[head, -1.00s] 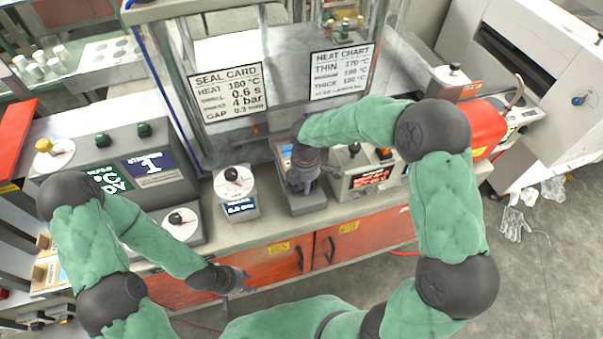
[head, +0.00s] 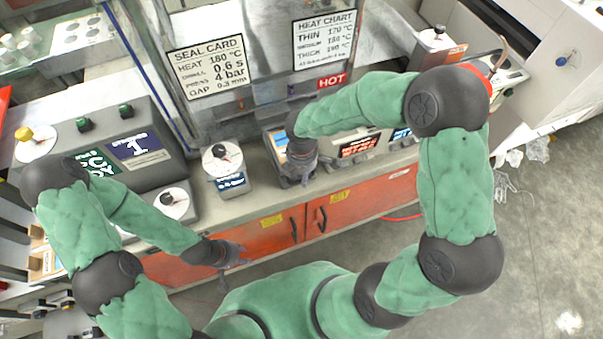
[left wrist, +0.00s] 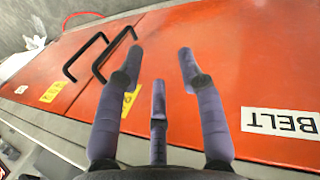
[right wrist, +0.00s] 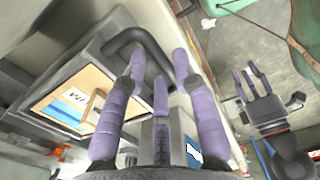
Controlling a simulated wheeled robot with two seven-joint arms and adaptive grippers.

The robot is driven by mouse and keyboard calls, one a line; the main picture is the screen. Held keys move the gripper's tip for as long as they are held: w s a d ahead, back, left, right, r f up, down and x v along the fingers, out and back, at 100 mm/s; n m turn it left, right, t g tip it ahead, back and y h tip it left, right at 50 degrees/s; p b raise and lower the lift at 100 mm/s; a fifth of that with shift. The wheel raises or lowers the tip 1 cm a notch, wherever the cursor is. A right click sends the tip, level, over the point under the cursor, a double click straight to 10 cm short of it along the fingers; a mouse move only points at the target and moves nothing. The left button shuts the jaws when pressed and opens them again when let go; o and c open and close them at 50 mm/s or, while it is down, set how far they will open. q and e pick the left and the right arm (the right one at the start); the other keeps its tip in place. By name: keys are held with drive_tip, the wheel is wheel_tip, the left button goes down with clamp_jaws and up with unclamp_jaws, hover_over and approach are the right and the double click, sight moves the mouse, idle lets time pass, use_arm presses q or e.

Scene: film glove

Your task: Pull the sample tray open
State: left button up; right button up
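The sample tray (right wrist: 45,75) is a grey framed drawer with a tan, lettered sheet inside and a dark bar handle (right wrist: 125,38) in the right wrist view. In the head view the tray (head: 277,144) is mostly hidden by my right gripper (head: 300,175), which points down at it on the bench front. In the right wrist view my right gripper's fingers (right wrist: 160,65) are apart, with the handle's bend between or just behind them. Contact cannot be told. My left gripper (head: 236,257) is open and empty before the orange cabinet doors; it also shows in the left wrist view (left wrist: 158,65).
A gauge box (head: 225,168) stands left of the tray, and a control box with a red display (head: 358,147) stands right. The sealing machine with its guard is behind. Orange cabinet doors (head: 270,235) with black handles are below. Open floor (head: 530,250) lies right.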

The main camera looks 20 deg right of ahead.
wheel_tip(320, 180, up, 12)
idle(0.6)
idle(0.5)
